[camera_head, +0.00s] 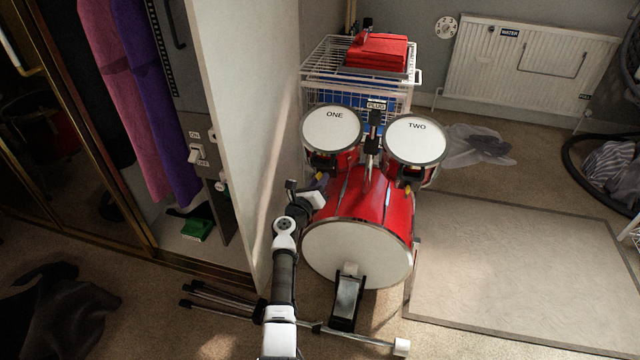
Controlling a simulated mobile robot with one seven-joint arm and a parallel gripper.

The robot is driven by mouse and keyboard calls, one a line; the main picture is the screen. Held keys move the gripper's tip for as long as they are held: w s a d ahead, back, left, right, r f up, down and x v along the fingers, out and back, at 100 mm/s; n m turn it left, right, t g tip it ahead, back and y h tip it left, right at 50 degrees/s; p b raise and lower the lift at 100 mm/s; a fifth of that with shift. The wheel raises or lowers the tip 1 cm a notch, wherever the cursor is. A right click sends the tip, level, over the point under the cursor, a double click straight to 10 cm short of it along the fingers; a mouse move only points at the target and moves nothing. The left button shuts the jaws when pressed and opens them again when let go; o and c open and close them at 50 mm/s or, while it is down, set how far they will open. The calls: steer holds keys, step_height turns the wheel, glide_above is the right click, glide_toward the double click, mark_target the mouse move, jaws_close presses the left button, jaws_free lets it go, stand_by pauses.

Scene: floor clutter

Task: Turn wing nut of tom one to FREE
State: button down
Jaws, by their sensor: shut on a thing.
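Tom one (334,127), a red drum with a white head lettered ONE, sits at the upper left of the drum kit. Tom two (415,139), lettered TWO, is to its right. Both are mounted above the red bass drum (358,253). My arm reaches up from the bottom, and my gripper (318,184) is just below tom one, at its mount. It is shut on the wing nut there, a small part mostly hidden by the fingers. Any FREE marking is too small or hidden to read.
A white panel (238,110) stands close left of my arm. A wire basket (345,60) with red cloth (376,52) is behind the toms. A pale rug (520,270) lies clear at right.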

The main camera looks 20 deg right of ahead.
steer(key=shift+w+a+f+n+g+h+b, duration=0.15)
steer(key=shift+n+h+b, duration=0.5)
steer(key=shift+n+b, duration=0.5)
steer(key=shift+d+f+n+g+h+b, duration=0.1)
steer(key=shift+f+n+h+b, duration=0.1)
steer(key=shift+n+h+b, duration=0.75)
steer(key=shift+w+a+f+n+g+h+b, duration=0.15)
steer(key=shift+n+h+b, duration=0.25)
steer(key=shift+n+b, duration=0.9)
steer(key=shift+n, duration=0.3)
steer(key=c, duration=1.5)
jaws_free()
steer(key=p+v, duration=0.1)
steer(key=v, duration=0.6)
steer(key=shift+s+a+p, duration=0.15)
steer(key=shift+s+p, duration=0.05)
steer(key=shift+p, duration=0.15)
steer(key=shift+f, duration=0.1)
